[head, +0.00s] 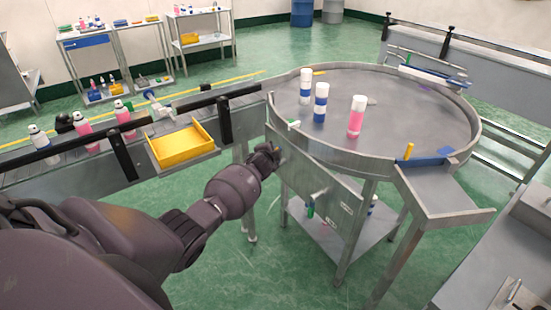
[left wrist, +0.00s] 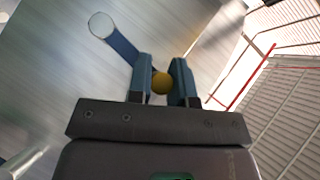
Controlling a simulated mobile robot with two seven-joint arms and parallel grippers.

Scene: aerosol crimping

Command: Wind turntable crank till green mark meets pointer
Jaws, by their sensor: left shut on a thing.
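The turntable (head: 420,105) is a round grey metal table with a raised rim. Two white-and-blue cans (head: 320,103) and a pink can (head: 356,117) stand upright on it. My left gripper (head: 272,150) is at its near left side, beside the slanted metal panel. In the left wrist view its fingers (left wrist: 164,82) are shut on the ochre round crank knob (left wrist: 162,84). The blue crank arm (left wrist: 123,45) runs up left to a pale round hub (left wrist: 101,25). A small white-and-green piece (head: 293,124) sits at the left rim. I cannot clearly make out the green mark or pointer. My right gripper is out of view.
A conveyor with several cans (head: 83,131) and a yellow tray (head: 181,145) is at left. An outlet chute (head: 440,192) with a yellow peg (head: 408,152) projects at the turntable's front right. A metal lower shelf (head: 330,238) lies below. Green floor is open at front centre.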

